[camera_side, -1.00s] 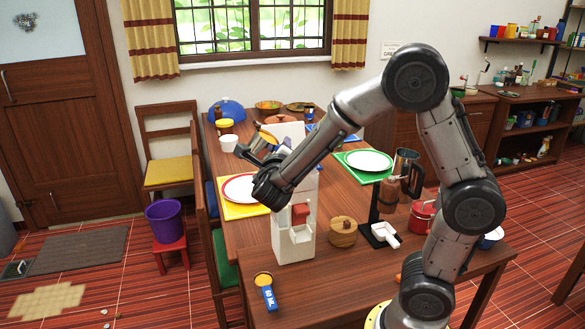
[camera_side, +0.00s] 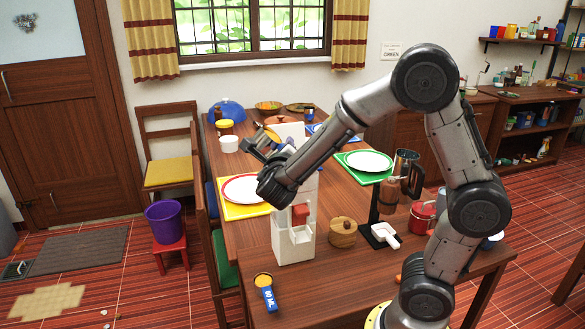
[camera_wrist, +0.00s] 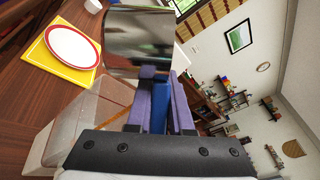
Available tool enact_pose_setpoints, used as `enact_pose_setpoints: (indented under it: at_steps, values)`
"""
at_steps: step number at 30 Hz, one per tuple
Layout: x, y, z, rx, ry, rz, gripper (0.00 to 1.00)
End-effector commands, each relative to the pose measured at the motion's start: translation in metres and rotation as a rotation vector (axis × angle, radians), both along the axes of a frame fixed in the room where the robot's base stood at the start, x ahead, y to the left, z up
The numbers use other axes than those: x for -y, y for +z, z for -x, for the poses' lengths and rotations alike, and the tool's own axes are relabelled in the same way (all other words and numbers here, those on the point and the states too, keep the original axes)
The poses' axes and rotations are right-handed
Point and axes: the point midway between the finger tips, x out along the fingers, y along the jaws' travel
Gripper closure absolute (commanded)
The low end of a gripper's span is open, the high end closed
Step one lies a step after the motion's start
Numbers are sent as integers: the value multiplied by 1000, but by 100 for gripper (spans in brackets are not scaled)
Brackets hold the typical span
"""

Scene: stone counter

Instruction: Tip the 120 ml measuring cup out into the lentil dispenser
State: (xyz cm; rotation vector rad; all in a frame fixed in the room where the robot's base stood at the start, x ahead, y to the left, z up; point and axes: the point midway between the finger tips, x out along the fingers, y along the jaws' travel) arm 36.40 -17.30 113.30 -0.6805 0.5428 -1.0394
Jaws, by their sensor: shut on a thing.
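My gripper (camera_wrist: 160,105) is shut on the blue handle (camera_wrist: 160,108) of a shiny metal measuring cup (camera_wrist: 140,42). In the side view, my gripper (camera_side: 262,150) is raised near the top of the white lentil dispenser (camera_side: 281,215), which has a red part low on its front. A yellowish patch shows beside the gripper at the dispenser's top; I cannot tell whether it is in the cup. The cup's mouth and contents are hidden in the wrist view, and its handle label is not readable. The dispenser's pale boxy top (camera_wrist: 100,105) lies below-left of the cup there.
Another measuring cup with a blue, labelled handle (camera_side: 268,297) lies at the table's front left. A round wooden pot (camera_side: 342,234), a white scoop-like container (camera_side: 385,236) and a red mug (camera_side: 421,215) stand right of the dispenser. A red-rimmed plate (camera_side: 238,187) lies behind.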

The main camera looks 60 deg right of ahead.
Motion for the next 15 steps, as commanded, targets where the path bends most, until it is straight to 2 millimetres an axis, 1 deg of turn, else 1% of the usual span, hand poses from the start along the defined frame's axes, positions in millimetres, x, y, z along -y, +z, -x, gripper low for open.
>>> enact_pose_setpoints:
  at_steps: [15]
  values:
    - [1, 1, 1, 55, 0, -30, 100]
